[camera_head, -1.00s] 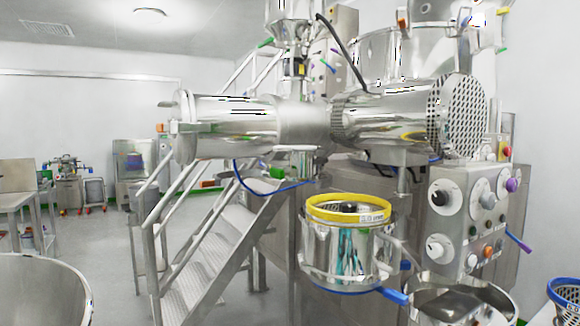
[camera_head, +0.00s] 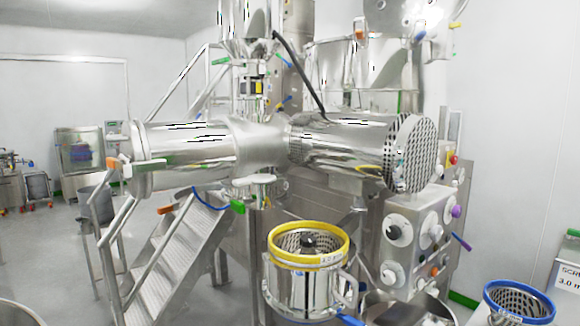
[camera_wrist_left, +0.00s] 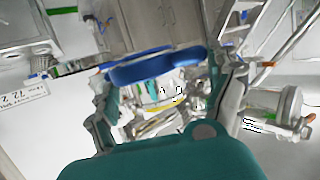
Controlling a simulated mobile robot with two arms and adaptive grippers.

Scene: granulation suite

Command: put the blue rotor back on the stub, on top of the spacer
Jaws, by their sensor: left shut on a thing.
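In the left wrist view my left gripper (camera_wrist_left: 160,72) is shut on the blue rotor (camera_wrist_left: 150,67), a rounded blue piece held between its two fingers. Neither gripper shows in the head view. In the head view a steel housing (camera_head: 305,290) with a yellow ring (camera_head: 308,262) stands at the lower middle. Inside it is a perforated screen with a dark hub (camera_head: 308,243) at the centre, which looks like the stub. I cannot tell the spacer apart from it. The rotor is apart from the housing.
A perforated basket with a blue rim (camera_head: 518,300) stands at the lower right. A steel bowl (camera_head: 408,308) is beside the housing. A control panel (camera_head: 418,240) rises behind on the right. Steel stairs (camera_head: 170,265) stand left of the housing; floor shows further left.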

